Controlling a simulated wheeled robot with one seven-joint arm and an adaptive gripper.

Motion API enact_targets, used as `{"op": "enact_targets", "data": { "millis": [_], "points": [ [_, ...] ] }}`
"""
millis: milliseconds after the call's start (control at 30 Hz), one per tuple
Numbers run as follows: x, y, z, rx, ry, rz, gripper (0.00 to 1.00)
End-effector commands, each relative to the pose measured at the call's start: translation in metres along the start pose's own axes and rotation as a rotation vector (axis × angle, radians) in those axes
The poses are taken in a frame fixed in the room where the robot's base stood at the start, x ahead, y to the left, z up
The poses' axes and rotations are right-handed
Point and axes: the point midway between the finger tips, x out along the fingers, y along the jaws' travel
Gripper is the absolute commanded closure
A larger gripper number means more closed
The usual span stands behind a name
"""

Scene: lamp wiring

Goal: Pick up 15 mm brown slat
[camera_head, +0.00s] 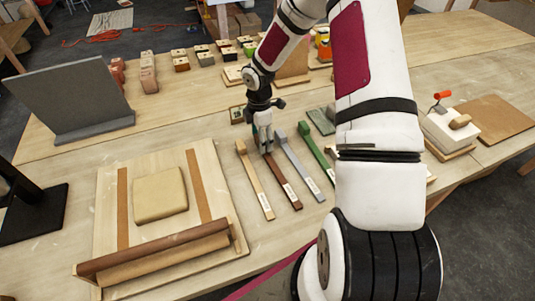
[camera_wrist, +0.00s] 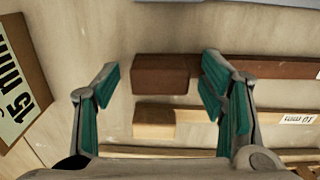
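The brown slat (camera_head: 284,184) lies on the table in a row of slats, between a pale wood slat (camera_head: 255,180) and a grey-blue one (camera_head: 299,165). In the wrist view the brown slat (camera_wrist: 270,68) has a thicker block at its end. My gripper (camera_head: 264,138) is over the far end of the brown slat. In the wrist view my gripper (camera_wrist: 160,85) is open, with the brown end block between its two fingertips and nothing held. Whether the fingers touch the block cannot be told. The pale slat's block shows just below the brown one.
A green slat (camera_head: 316,152) lies to the right, partly near my arm. A "15 mm" sign (camera_wrist: 15,80) stands at the left of the wrist view. A wooden board with a tan pad (camera_head: 160,194) is at the front left. Small blocks stand along the back.

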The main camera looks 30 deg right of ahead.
Motion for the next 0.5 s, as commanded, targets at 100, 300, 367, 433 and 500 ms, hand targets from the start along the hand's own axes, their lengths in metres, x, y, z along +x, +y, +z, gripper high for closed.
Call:
{"op": "enact_targets", "data": {
  "millis": [100,300,367,433,500],
  "points": [
    [-0.0002,0.0001,0.0000,0.000,0.000,0.000,0.64],
    [-0.0004,0.0001,0.0000,0.000,0.000,0.000,0.90],
    [-0.0004,0.0001,0.0000,0.000,0.000,0.000,0.90],
    [-0.0004,0.0001,0.0000,0.000,0.000,0.000,0.90],
    [-0.0007,0.0002,0.0000,0.000,0.000,0.001,0.90]
  ]
}}
